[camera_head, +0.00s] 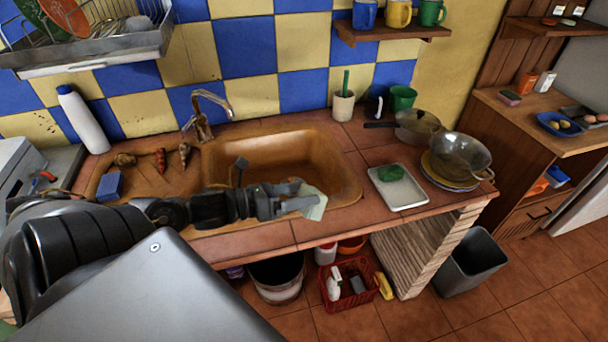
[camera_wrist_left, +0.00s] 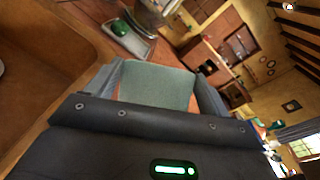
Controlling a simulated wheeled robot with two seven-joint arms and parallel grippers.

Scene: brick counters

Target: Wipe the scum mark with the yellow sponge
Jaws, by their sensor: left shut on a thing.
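My left gripper (camera_head: 300,198) is over the front right part of the brown sink basin (camera_head: 270,155). It is shut on a pale grey-green pad (camera_head: 315,206), which sticks out past the fingertips. In the left wrist view the pad (camera_wrist_left: 155,87) sits flat between the two fingers, and it looks pale green rather than yellow. Whether it touches the sink is hard to tell. A small yellow object (camera_head: 384,286) lies low beside the red basket; I cannot tell if it is a sponge. I cannot make out a scum mark. My right gripper is out of view.
A blue sponge (camera_head: 109,186) lies left of the basin. A metal tray (camera_head: 410,193) with a green item (camera_head: 389,172) stands right of it, near a glass pan (camera_head: 461,155) on plates. The red basket (camera_head: 357,298) stands under the counter.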

